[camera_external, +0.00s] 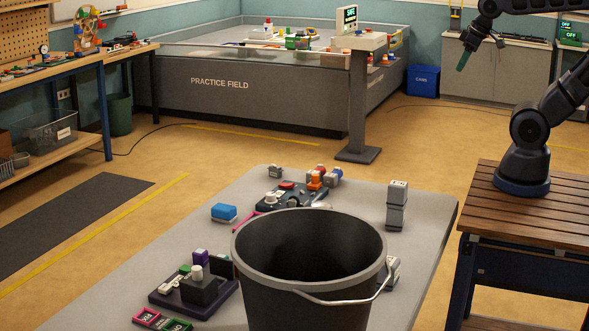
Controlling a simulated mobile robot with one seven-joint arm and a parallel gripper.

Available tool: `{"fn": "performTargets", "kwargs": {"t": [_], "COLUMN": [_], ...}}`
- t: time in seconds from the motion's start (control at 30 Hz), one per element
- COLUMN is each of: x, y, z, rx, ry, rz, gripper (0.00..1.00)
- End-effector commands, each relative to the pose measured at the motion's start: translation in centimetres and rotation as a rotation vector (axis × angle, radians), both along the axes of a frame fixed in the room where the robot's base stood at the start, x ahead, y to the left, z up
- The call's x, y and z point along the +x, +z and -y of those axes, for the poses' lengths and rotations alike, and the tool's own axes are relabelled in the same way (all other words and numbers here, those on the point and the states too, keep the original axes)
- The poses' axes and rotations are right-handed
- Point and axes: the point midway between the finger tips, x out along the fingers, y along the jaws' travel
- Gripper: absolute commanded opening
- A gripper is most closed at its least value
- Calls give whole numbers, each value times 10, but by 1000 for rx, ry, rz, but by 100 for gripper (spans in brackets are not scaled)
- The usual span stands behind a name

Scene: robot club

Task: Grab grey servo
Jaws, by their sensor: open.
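Several small grey boxy pieces that look like servos are on the grey table (424,215). Two stand stacked upright at its right side, the upper one (397,191) on the lower one (395,217). Another grey piece (275,171) lies at the far edge, and one more (393,268) is partly hidden behind the bucket's rim. I cannot tell which is the grey servo meant. My gripper (462,62), with teal fingertips, is open at the upper right, high above and apart from the table. The gap between its fingers is hard to make out.
A large black bucket (255,268) with a metal handle fills the front of the table and hides part of it. Bare tabletop surrounds the stacked pair.

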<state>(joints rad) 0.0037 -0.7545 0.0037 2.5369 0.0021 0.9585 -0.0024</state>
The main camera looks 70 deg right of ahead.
Motion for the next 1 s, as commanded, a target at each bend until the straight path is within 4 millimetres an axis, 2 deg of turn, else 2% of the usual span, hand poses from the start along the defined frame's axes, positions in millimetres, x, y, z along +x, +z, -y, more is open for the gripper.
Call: {"fn": "performTargets", "kwargs": {"t": [0.13,0.27,0.63,1.0], "x": [9,34,136,239], "y": [2,4,2,-27], "z": [-1,-1,-9,-24], "rx": [7,27,85,113], "ry": [-1,-9,-55,-110], "rz": [0,-1,6,13], "gripper": [46,46,46,46]}}
